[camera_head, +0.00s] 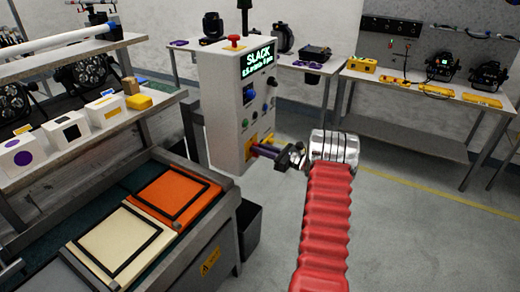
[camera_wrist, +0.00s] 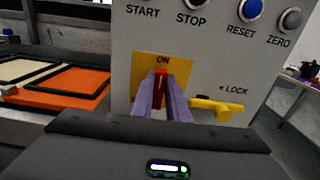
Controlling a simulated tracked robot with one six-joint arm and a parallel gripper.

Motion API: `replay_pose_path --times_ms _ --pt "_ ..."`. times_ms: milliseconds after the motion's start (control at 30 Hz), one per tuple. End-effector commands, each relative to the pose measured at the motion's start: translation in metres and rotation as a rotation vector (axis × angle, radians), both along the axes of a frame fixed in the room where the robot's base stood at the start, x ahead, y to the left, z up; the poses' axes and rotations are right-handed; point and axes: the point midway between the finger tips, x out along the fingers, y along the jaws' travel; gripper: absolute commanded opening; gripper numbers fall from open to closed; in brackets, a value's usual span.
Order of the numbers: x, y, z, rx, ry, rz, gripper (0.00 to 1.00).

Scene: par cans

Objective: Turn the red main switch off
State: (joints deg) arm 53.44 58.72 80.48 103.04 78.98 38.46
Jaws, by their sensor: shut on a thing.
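The red main switch (camera_wrist: 160,86) sits on a yellow plate (camera_wrist: 179,68) marked ON, low on the front of a grey control cabinet (camera_head: 225,98). In the wrist view its red handle stands upright, below the word ON. My gripper (camera_wrist: 164,84) is shut on the red handle, with a purple finger on each side. In the head view my gripper (camera_head: 256,150) reaches the cabinet's lower front from the right, and its fingers hide the handle. A yellow lever (camera_wrist: 216,108) marked LOCK lies sideways just right of the switch.
START, STOP, RESET and ZERO buttons (camera_wrist: 194,5) are above the switch. A red mushroom button (camera_head: 233,40) tops the cabinet. A bench with orange (camera_head: 172,193) and cream panels stands at left. Open floor (camera_head: 400,235) lies at right.

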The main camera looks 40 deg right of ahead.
Motion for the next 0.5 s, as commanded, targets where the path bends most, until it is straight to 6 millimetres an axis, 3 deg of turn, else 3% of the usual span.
replay_pose_path --times_ms 500 --pt "-0.0019 0.0028 0.0002 -0.269 -0.095 -0.004 0.0"
